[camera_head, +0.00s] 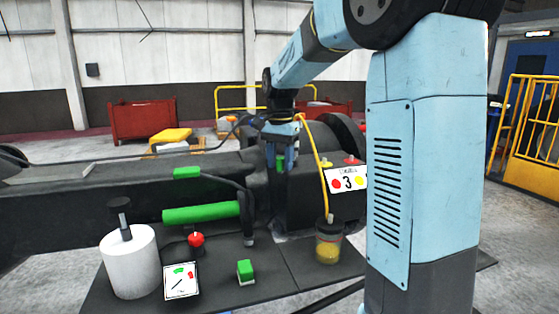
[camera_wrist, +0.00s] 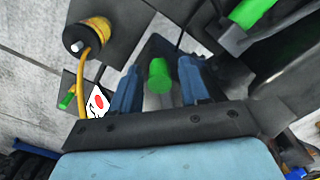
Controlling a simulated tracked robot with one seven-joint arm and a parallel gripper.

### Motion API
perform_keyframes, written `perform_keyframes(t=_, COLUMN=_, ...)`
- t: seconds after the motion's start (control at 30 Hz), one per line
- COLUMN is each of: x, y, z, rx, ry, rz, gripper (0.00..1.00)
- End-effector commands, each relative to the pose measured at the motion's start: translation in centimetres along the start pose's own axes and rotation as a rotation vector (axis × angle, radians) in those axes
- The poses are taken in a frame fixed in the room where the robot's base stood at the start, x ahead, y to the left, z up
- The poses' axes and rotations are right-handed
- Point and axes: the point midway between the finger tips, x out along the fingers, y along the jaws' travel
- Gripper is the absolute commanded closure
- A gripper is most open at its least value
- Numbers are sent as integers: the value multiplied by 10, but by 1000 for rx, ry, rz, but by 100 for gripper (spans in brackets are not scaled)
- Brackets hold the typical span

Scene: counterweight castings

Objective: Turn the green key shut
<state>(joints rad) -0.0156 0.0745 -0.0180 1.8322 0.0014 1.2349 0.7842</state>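A green knob-like piece, which I take for the green key (camera_wrist: 159,75), shows between my gripper's fingers in the wrist view. In the head view it shows as a small green patch (camera_head: 281,163). My gripper (camera_wrist: 160,66) points down with one blue finger on each side of the green piece, and narrow gaps show on both sides. In the head view my gripper (camera_head: 281,160) is by the dark machine, left of the number 3 card. How the key is turned, and its lower part, cannot be made out.
A white roll (camera_head: 129,262), a red knob (camera_head: 196,240), a green cube (camera_head: 245,270) and a yellow-filled jar (camera_head: 328,243) stand in front on the dark base. A green cylinder (camera_head: 202,213) lies behind them. A yellow hose (camera_head: 318,165) runs close right of my gripper.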

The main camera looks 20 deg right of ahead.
Motion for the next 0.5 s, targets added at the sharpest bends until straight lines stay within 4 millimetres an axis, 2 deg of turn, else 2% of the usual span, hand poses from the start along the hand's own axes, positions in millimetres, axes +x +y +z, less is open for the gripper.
perform_keyframes(t=0.07, x=0, y=0, z=0, rx=0, ry=0, rz=0, gripper=63)
perform_keyframes(t=0.43, x=0, y=0, z=0, rx=0, ry=0, rz=0, gripper=98)
perform_keyframes(t=0.5, x=0, y=0, z=0, rx=0, ry=0, rz=0, gripper=100)
